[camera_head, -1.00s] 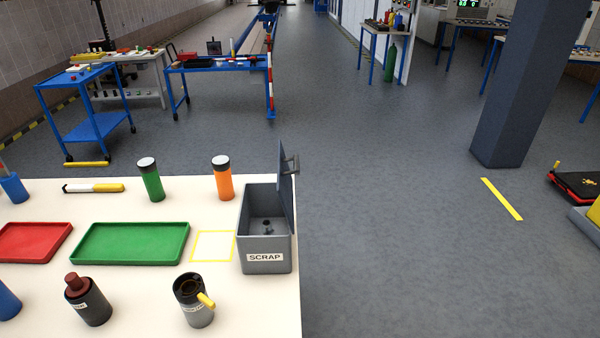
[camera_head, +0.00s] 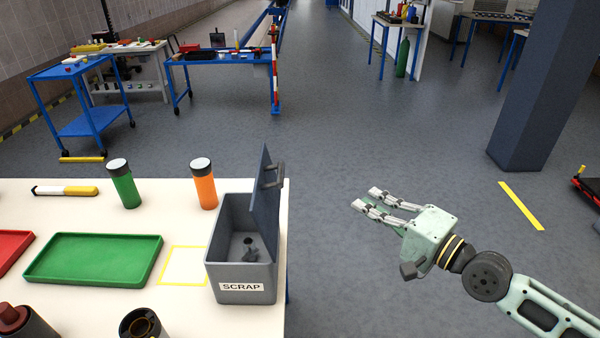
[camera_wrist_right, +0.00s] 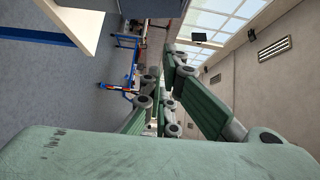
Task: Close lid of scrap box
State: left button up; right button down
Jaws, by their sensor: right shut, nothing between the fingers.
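The grey scrap box (camera_head: 240,292) with a SCRAP label stands at the right edge of the white table. Its lid (camera_head: 266,200) stands open, upright along the box's right side, with a dark handle (camera_head: 271,175) on its outer face. Dark pieces (camera_head: 249,249) lie inside the box. My right gripper (camera_head: 368,200) is to the right of the box, past the table edge, apart from the lid. It is shut and empty, its fingers pointing left toward the lid. The right wrist view shows its fingers (camera_wrist_right: 168,95) but no box. My left gripper is in neither view.
A yellow outlined square (camera_head: 185,265) and a green tray (camera_head: 95,258) are left of the box. An orange-bodied container (camera_head: 205,190) and a green one (camera_head: 124,188) stand behind.

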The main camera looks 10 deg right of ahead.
jog(key=w+a+r+y+p, duration=0.1)
jog(key=w+a+r+p, duration=0.2)
jog(key=w+a+p, duration=0.5)
jog(key=a, duration=0.3)
jog(key=shift+a, duration=0.4)
